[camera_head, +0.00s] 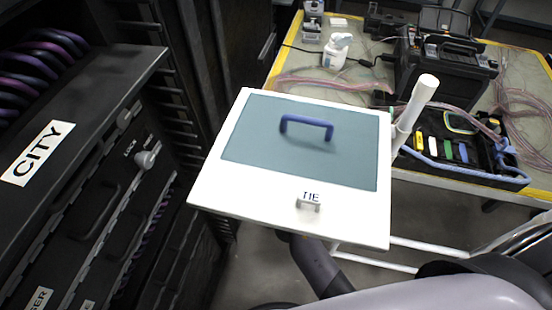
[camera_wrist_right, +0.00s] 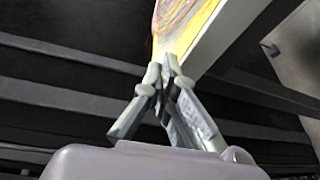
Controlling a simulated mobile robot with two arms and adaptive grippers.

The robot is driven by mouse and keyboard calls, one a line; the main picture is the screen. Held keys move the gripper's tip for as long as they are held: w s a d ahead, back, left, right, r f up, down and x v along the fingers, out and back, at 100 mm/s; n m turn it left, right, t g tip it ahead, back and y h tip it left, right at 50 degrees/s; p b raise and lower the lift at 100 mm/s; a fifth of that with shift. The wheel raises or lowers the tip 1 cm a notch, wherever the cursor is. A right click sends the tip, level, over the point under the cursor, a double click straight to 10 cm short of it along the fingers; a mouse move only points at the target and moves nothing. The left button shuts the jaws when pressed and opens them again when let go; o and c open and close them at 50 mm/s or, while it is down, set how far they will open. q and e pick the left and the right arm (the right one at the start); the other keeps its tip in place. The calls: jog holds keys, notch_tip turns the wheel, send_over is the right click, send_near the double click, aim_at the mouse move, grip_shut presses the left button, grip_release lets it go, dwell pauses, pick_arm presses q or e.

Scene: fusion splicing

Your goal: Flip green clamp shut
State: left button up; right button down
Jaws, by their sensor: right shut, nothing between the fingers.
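I cannot make out a green clamp for certain in either view. In the head view, a small green piece (camera_head: 448,150) sits among yellow, white and blue pieces in the black tool case (camera_head: 482,178) on the workbench at the right. It is too small to tell whether it is a clamp. My right gripper (camera_wrist_right: 164,76) shows in the right wrist view, its fingers together and empty. The yellow-edged bench (camera_wrist_right: 196,35) lies beyond its tips in that view. In the head view neither gripper shows. My left gripper is not in view.
A white cart top (camera_head: 372,215) with a teal panel, a blue handle (camera_head: 306,128) and a white post fills the middle. A black rack (camera_head: 100,190) labelled CITY stands left. The workbench (camera_head: 425,170) holds a white bottle (camera_head: 336,52), a black machine (camera_head: 440,75) and loose fibres.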

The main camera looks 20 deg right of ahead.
jog(key=shift+s+a+f+g+y, duration=0.1)
jog(key=shift+s+f+g+y, duration=0.05)
jog(key=shift+f, duration=0.6)
jog(key=shift+s+a+f+g+y, duration=0.1)
jog(key=shift+s+f+g+y, duration=0.05)
jog(key=shift+f, duration=0.6)
jog(key=shift+f, duration=0.1)
jog(key=s+f+m+g+y, duration=0.1)
jog(key=s+f+m+g, duration=0.1)
jog(key=s+f, duration=0.45)
jog(key=s+d+f+m+g, duration=0.1)
jog(key=s+f+g, duration=0.2)
jog(key=f, duration=0.7)
jog(key=s+f+m+g+y, duration=0.1)
jog(key=s+f+m+g, duration=0.1)
jog(key=s+f, duration=0.5)
jog(key=s+d+f+m+g, duration=0.2)
jog(key=s+f, duration=0.3)
jog(key=s, duration=0.4)
jog(key=s+d+f+m+g, duration=0.3)
jog(key=s+f, duration=0.3)
jog(key=s, duration=0.4)
jog(key=s+d+f+m+g, duration=0.2)
jog(key=s+f+m, duration=0.2)
jog(key=s, duration=0.6)
notch_tip(320, 180, down, 2)
jog(key=shift+d+f+m+g+y, duration=0.15)
jog(key=shift+f+m+g+y, duration=0.15)
jog(key=shift+g, duration=0.1)
jog(key=shift+r, duration=0.15)
